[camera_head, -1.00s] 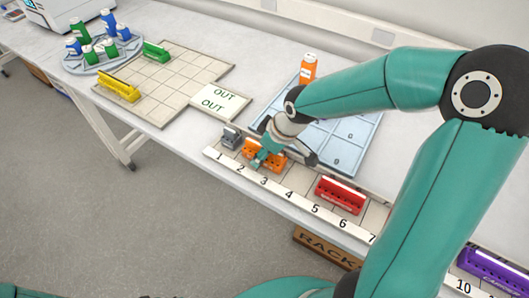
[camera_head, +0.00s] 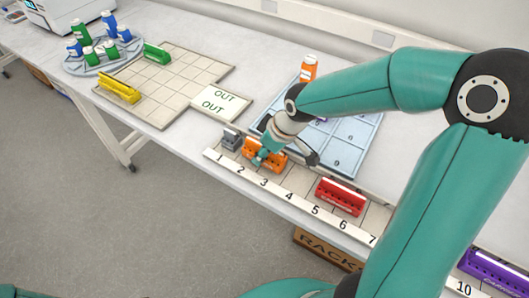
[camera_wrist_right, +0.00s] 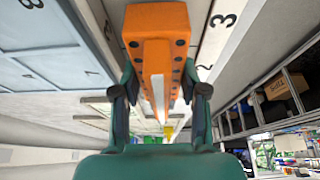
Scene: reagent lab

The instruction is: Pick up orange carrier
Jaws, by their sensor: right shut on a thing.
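The orange carrier (camera_head: 272,151) is at the rack strip near numbers 2 and 3 in the head view. It also fills the upper middle of the right wrist view (camera_wrist_right: 157,50), with a white strip along its top. My right gripper (camera_head: 264,158) is shut on the orange carrier, with one finger on each side of it in the right wrist view (camera_wrist_right: 160,92). The gripper partly hides the carrier in the head view. I cannot tell whether the carrier's underside touches the rack. My left gripper is not in view.
A grey carrier (camera_head: 232,138) stands close to the left and a red carrier (camera_head: 340,196) to the right. A blue tray (camera_head: 343,150) with an orange-capped bottle (camera_head: 308,68) lies behind. A tiled mat (camera_head: 185,72) holds yellow (camera_head: 118,88) and green (camera_head: 156,52) carriers.

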